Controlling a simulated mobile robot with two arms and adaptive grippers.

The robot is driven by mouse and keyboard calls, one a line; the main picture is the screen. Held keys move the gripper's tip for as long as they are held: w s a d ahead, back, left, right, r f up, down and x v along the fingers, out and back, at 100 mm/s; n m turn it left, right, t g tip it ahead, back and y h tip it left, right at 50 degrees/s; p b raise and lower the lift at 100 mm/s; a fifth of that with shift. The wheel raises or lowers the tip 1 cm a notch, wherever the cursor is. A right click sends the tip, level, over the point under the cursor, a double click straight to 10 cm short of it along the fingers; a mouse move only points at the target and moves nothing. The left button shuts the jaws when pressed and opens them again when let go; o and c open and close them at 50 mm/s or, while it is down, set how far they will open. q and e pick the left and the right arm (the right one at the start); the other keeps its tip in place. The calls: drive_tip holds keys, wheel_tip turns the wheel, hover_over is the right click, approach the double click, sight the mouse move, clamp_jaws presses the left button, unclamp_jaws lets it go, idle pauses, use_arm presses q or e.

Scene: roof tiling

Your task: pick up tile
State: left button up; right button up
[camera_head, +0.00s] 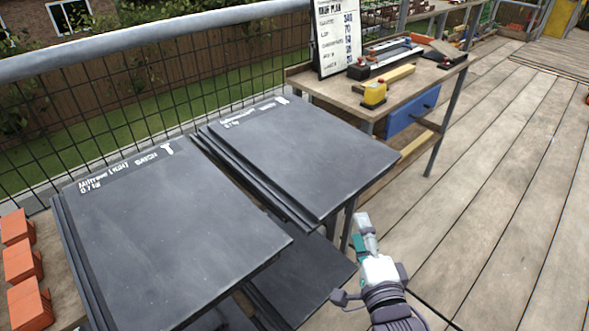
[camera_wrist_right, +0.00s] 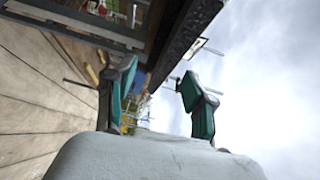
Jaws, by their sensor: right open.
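Two stacks of large dark slate-grey tiles lie side by side in the head view, the left stack (camera_head: 165,240) nearer and the right stack (camera_head: 305,150) a little farther back. Each top tile has white lettering near its far edge. My right gripper (camera_head: 362,232) is just off the front right corner of the right stack, with no tile seen in it. In the right wrist view its two teal-padded fingers (camera_wrist_right: 160,98) stand apart, open and empty, with a dark tile edge (camera_wrist_right: 190,38) beyond them. My left gripper is out of view.
A wooden workbench (camera_head: 440,75) with tools, a yellow device (camera_head: 374,93) and a sign board (camera_head: 337,38) stands behind the stacks. Orange bricks (camera_head: 22,262) lie at the left edge. A mesh railing (camera_head: 110,100) runs behind. The plank deck (camera_head: 500,190) on the right is clear.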

sight(356, 194)
drive_tip(key=shift+m+t, duration=0.3)
drive_tip(key=shift+m, duration=0.2)
drive_tip(key=w, duration=0.2)
drive_tip(key=w+r, duration=0.1)
drive_tip(key=w, duration=0.2)
drive_tip(key=w+r, duration=0.1)
drive_tip(key=w, duration=0.1)
drive_tip(key=shift+w+d+r, duration=0.15)
drive_tip(key=shift+d+r, duration=0.05)
drive_tip(key=shift+d, duration=0.15)
drive_tip(key=shift+w+f+b, duration=0.1)
drive_tip(key=shift+w+b, duration=0.2)
drive_tip(key=shift+w, duration=0.2)
drive_tip(key=w, duration=0.3)
drive_tip(key=shift+w+d+f+b, duration=0.2)
drive_tip(key=shift+w+d+b, duration=0.05)
drive_tip(key=shift+w+b, duration=0.1)
drive_tip(key=shift+w, duration=0.5)
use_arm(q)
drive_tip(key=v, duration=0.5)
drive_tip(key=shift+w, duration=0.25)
use_arm(e)
clamp_jaws()
drive_tip(key=shift+r, duration=0.15)
